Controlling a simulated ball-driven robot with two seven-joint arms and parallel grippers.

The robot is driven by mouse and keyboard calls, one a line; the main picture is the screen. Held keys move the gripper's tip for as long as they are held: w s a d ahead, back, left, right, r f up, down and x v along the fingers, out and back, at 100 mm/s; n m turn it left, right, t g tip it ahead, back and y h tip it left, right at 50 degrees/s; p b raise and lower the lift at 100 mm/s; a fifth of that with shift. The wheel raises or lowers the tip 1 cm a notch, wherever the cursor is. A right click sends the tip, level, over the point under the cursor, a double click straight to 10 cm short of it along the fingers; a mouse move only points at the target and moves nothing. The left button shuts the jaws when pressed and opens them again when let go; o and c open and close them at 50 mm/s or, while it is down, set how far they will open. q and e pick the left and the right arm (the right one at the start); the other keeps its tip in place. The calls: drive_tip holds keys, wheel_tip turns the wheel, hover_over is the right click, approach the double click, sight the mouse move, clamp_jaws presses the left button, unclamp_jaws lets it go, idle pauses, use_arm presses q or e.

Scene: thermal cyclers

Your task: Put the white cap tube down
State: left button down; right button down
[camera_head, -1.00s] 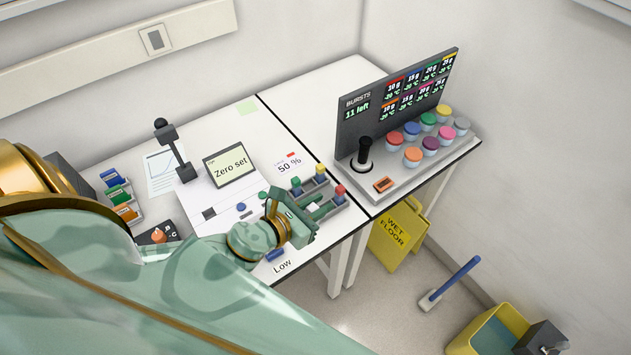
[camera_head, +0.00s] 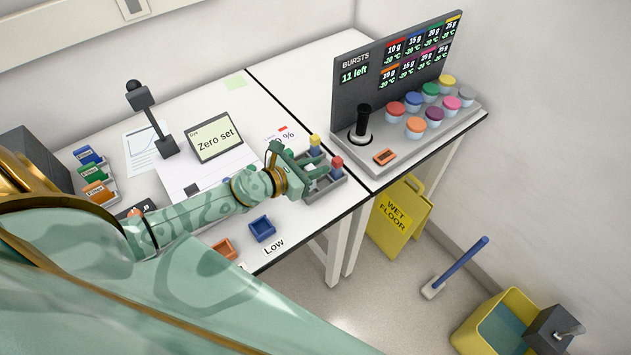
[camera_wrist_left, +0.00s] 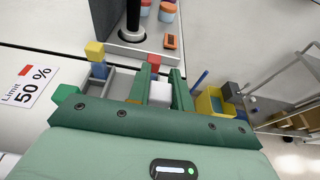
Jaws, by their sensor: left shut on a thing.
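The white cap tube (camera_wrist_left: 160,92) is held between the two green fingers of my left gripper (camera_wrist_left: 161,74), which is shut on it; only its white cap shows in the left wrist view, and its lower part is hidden. I cannot tell whether the tube touches the rack. The rack holds a yellow cap tube (camera_head: 315,145) and a red cap tube (camera_head: 337,164). A green cap (camera_wrist_left: 65,93) shows at the left wrist view's left. My right gripper is not in view.
A blue tray (camera_head: 262,229) and an orange tray (camera_head: 223,249) lie near the front edge. The "Zero set" display (camera_head: 215,138) stands behind my arm. A panel station with coloured jars (camera_head: 415,127) stands right of the rack. The table edge is close in front.

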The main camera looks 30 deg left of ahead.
use_arm(q)
drive_tip(key=f+b, duration=0.2)
drive_tip(key=w+f+b, duration=0.1)
drive_tip(key=f, duration=0.1)
drive_tip(key=shift+a+f, duration=0.1)
drive_tip(key=shift+a, duration=0.15)
drive_tip(key=shift+s, duration=0.1)
drive_tip(key=c, duration=1.7)
unclamp_jaws()
drive_tip(key=shift+f+b, duration=0.1)
drive_tip(key=shift+b, duration=0.3)
drive_tip(key=o, duration=0.4)
drive_tip(key=shift+o, duration=0.2)
